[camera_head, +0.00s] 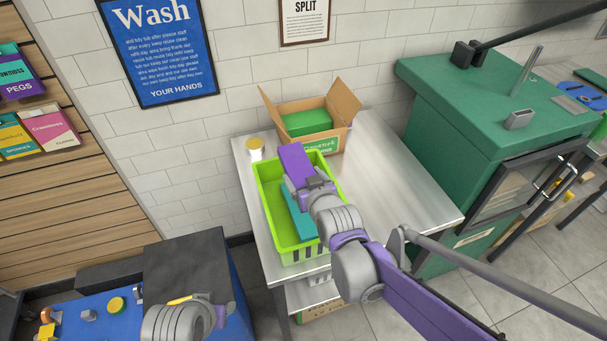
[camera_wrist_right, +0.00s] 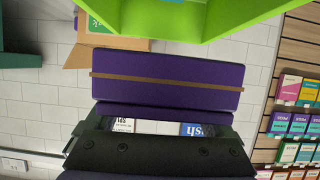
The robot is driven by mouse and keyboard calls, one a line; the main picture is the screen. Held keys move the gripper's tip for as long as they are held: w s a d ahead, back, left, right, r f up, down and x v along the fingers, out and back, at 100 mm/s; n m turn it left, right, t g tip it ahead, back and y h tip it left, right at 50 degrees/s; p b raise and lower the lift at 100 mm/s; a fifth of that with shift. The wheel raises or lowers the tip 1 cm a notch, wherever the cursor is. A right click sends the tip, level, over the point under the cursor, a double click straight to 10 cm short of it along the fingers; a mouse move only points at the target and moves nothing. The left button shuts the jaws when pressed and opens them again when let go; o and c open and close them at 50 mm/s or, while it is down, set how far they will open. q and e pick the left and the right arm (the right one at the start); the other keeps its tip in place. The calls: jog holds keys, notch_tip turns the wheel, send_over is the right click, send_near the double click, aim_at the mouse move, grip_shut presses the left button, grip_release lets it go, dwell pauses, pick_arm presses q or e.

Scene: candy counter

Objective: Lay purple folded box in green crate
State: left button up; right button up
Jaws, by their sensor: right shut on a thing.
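The purple folded box (camera_head: 294,163) is held by my right gripper (camera_head: 312,187) above the green crate (camera_head: 262,188). It also shows in the right wrist view (camera_wrist_right: 165,80), as a flat purple block with a brown band across it. My right gripper is shut on it, and the gripper partly hides it in the head view. The bright green crate stands open on the metal table, and its rim shows in the right wrist view (camera_wrist_right: 200,25). A teal flat box (camera_head: 300,214) lies inside it. My left gripper (camera_head: 205,306) is low at the bottom left, away from the crate; its fingers are unclear.
An open cardboard box (camera_head: 327,141) with a green item inside stands behind the crate. The metal table (camera_head: 400,190) is clear on the right. A green cabinet (camera_head: 440,140) stands further right.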

jog(key=shift+f+b, duration=3.35)
jog(key=shift+f, duration=1.4)
jog(key=shift+f, duration=0.2)
